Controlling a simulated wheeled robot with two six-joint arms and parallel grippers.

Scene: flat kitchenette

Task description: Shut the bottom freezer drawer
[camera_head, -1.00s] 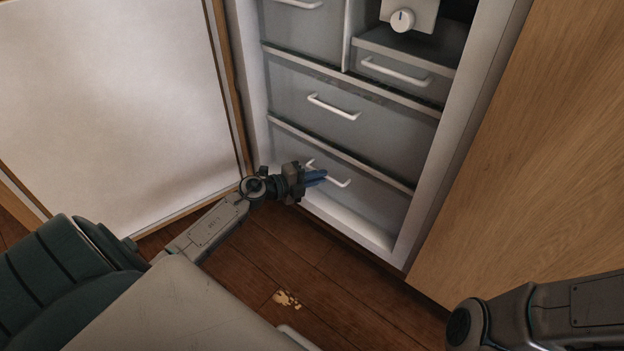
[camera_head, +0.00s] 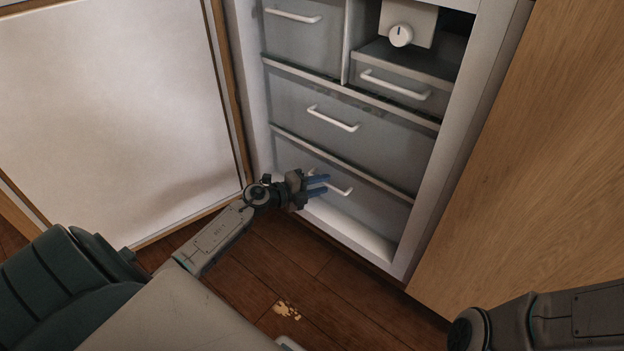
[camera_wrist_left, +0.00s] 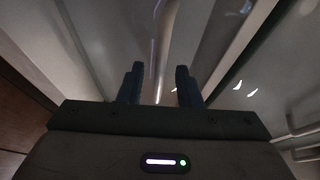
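The bottom freezer drawer (camera_head: 375,211) is a grey front with a white bar handle (camera_head: 342,190), low in the white cabinet. It looks pushed in, about in line with the drawers above; a small gap cannot be ruled out. My left gripper (camera_head: 328,184) is in front of this drawer, its blue fingers overlapping the left part of the handle. Contact with the drawer cannot be told. My right gripper is out of view.
A middle drawer (camera_head: 290,103) and smaller drawers sit above, with a white dial (camera_head: 401,36) at the top. The open white door (camera_head: 110,110) stands left, a wooden panel (camera_head: 540,150) right. Dark wooden floor (camera_head: 345,295) in front is clear except for a pale patch.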

